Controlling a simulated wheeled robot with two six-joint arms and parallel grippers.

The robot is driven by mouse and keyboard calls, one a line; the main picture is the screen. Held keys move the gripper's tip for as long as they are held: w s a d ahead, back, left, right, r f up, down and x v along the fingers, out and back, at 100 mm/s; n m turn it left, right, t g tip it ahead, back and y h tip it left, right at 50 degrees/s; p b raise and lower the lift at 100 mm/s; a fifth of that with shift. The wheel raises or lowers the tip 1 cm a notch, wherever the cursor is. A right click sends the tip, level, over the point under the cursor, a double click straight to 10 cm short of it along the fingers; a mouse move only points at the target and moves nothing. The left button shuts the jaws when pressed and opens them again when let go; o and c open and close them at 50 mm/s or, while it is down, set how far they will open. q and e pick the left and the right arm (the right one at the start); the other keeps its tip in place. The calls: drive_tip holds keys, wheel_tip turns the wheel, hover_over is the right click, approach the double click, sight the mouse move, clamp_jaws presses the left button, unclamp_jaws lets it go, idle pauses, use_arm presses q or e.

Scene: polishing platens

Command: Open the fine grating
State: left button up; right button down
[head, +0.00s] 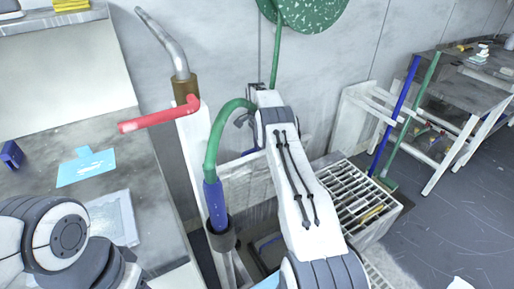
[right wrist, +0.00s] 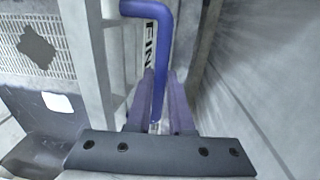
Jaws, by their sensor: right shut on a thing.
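A blue bent handle (right wrist: 158,60) rises between the fingers of my right gripper (right wrist: 159,85) in the right wrist view, and the gripper is shut on it. Beside it a white upright strip (right wrist: 149,35) carries a label whose visible letters read "FIN"; the rest is hidden. In the head view my right arm covers the gripper and most of this spot; a small blue piece (head: 250,152) shows beside the arm. I cannot make out the grating itself. My left arm shows at the lower left, with its gripper out of view.
A red lever (head: 160,114) on a post with a bent metal pipe stands left of my right arm. A slatted white rack (head: 350,190) is to the right. Open floor (head: 450,215) lies further right.

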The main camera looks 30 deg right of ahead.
drive_tip(key=shift+f, duration=0.3)
drive_tip(key=c, duration=0.8)
unclamp_jaws()
drive_tip(key=shift+d, duration=0.1)
drive_tip(key=shift+r, duration=0.1)
drive_tip(key=shift+r, duration=0.3)
drive_tip(key=r+p, duration=0.1)
drive_tip(key=r, duration=0.2)
drive_tip(key=r+p, duration=0.1)
drive_tip(key=r, duration=0.2)
drive_tip(key=r+p, duration=0.1)
drive_tip(key=r, duration=0.2)
drive_tip(key=shift+w, duration=0.3)
drive_tip(key=shift+r+p, duration=0.4)
drive_tip(key=shift+p, duration=0.2)
